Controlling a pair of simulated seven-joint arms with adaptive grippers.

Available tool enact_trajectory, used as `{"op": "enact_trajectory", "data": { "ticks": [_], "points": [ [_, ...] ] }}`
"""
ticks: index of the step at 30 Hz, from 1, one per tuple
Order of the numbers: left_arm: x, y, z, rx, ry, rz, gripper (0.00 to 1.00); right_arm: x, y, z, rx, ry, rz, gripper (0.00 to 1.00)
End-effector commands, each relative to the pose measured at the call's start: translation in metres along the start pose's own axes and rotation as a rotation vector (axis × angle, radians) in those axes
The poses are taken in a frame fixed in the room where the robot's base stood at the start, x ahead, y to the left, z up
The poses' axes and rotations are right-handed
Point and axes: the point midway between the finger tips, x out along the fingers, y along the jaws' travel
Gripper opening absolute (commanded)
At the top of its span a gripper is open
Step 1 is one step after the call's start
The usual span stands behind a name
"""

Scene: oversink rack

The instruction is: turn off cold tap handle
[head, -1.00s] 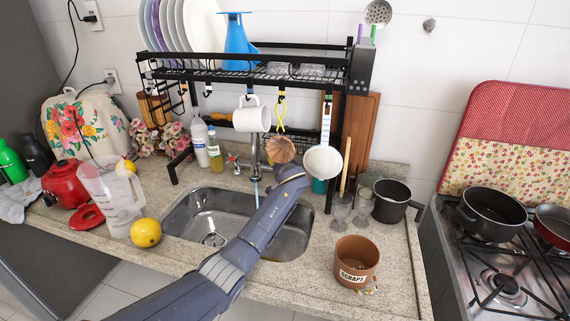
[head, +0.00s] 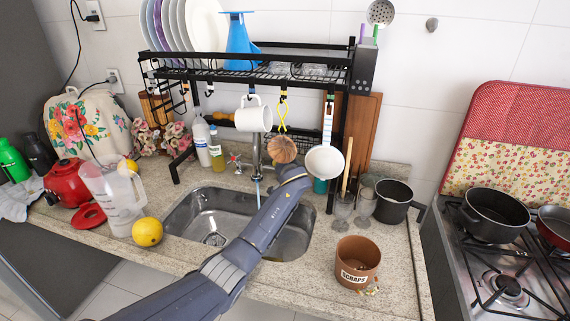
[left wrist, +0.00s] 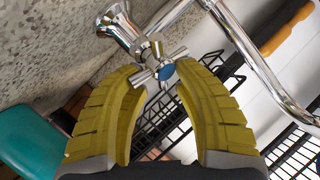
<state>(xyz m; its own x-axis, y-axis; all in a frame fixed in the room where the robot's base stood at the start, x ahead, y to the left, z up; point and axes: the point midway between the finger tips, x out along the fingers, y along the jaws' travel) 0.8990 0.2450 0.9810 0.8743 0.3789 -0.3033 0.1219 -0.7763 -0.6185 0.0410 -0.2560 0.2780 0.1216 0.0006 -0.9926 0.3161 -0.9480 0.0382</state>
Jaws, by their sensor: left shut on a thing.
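The cold tap handle (left wrist: 166,73), a chrome cross with a blue cap, sits between the yellow fingers of my left gripper (left wrist: 162,78) in the left wrist view. The fingers are closed in on the handle from both sides. In the head view my left arm reaches over the sink and its forearm hides the gripper and this handle. The chrome faucet (head: 256,158) stands behind the sink, with a thin pale-blue stream of water (head: 257,190) below its spout. A red-marked handle (head: 235,160) shows to its left. My right gripper is not in view.
The black rack (head: 260,72) spans the sink, with a white mug (head: 253,119) and a white pan (head: 324,161) hanging near my arm. A brown round thing (head: 282,149) is just above my wrist.

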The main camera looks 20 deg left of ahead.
Motion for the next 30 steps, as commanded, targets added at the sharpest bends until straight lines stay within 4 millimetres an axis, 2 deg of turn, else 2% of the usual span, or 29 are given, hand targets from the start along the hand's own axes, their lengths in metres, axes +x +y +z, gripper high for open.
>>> {"op": "enact_trajectory", "data": {
  "ticks": [1,12,23,24,30],
  "points": [
    [0.0007,-0.0052,-0.0004,0.012,0.012,-0.003,0.03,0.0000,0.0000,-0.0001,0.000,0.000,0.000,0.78],
    [-0.0020,-0.0037,-0.0013,0.184,0.133,0.050,0.03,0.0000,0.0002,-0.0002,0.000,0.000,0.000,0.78],
    [-0.0023,-0.0046,-0.0027,0.199,0.145,0.053,0.02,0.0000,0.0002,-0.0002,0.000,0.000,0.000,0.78],
    [-0.0023,-0.0048,-0.0028,0.199,0.145,0.053,0.35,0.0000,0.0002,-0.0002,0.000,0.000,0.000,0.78],
    [-0.0024,-0.0033,-0.0022,0.199,0.145,0.055,0.58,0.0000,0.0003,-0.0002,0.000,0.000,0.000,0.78]
  ]
}}
